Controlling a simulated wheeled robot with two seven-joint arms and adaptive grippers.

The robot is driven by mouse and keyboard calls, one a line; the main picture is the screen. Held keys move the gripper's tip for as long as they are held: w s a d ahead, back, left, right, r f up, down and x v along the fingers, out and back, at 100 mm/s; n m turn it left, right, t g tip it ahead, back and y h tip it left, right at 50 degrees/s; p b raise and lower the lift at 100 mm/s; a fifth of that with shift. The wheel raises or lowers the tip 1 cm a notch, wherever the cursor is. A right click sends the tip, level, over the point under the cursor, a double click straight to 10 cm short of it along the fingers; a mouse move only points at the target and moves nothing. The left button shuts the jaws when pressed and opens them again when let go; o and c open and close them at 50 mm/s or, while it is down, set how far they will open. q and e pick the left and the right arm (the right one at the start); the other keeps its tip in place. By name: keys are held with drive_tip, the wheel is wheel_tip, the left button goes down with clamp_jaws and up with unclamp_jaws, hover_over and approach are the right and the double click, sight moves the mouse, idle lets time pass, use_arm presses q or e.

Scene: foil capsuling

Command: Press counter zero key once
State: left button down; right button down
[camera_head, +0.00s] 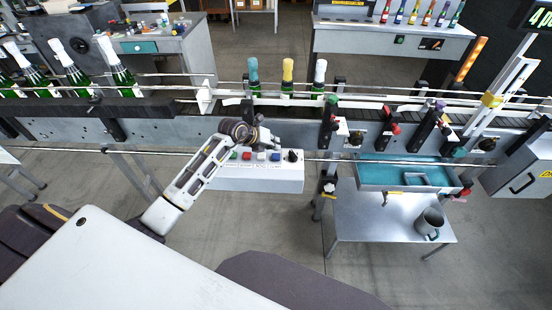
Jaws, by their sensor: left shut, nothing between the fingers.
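A white control box (255,180) hangs under the front of the conveyor line. Its top carries a green button (234,156), a red button (248,155), a white button (262,156), a blue button (275,157) and a black knob (292,156). The labels are too small to read, so I cannot tell which is the counter zero key. My left gripper (268,142) is shut and empty, just above and behind the white and blue buttons; I cannot tell whether it touches one. A counter display (540,17) is partly cut off at the top right. My right gripper is not in view.
The conveyor (170,112) runs across behind the box, with guide rails. Green bottles with white tops (122,78) stand at left; three with blue, yellow (287,78) and white tops stand mid-line. A blue tray (375,175) and a metal mug (429,222) are at right.

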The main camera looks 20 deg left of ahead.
sight(276, 157)
use_arm(q)
drive_tip(key=shift+f+b, duration=0.35)
drive_tip(key=shift+f, duration=0.45)
idle(0.4)
drive_tip(key=shift+f, duration=0.2)
idle(0.5)
drive_tip(key=shift+f, duration=0.25)
